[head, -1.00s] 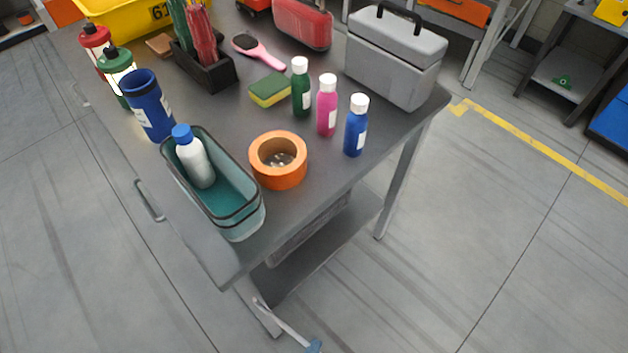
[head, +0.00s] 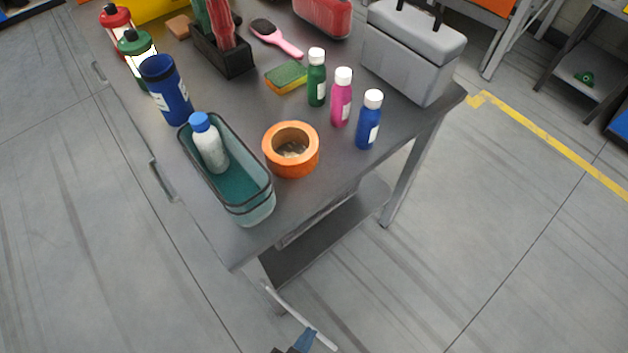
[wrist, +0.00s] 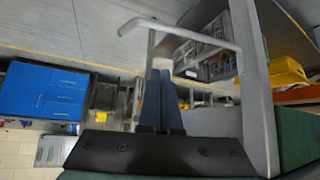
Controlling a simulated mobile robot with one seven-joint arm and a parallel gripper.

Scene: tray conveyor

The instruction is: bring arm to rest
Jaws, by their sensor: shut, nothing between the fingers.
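My gripper (head: 309,333) shows at the bottom edge of the head view, low beside the near end of the table and below its top. In the wrist view my gripper (wrist: 162,66) has its two blue fingers together, with nothing between them. A pale bent bar (wrist: 180,25), which looks like a table handle, crosses just beyond the fingertips. The same bar appears in the head view (head: 300,315) close to the fingers. I cannot tell whether they touch. Most of my arm is out of view.
The grey table (head: 245,230) carries a teal basket (head: 262,208) with a white bottle (head: 211,150), an orange tape roll (head: 291,165), several small bottles and a grey toolbox (head: 410,60). Open floor (head: 480,270) lies right of the table.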

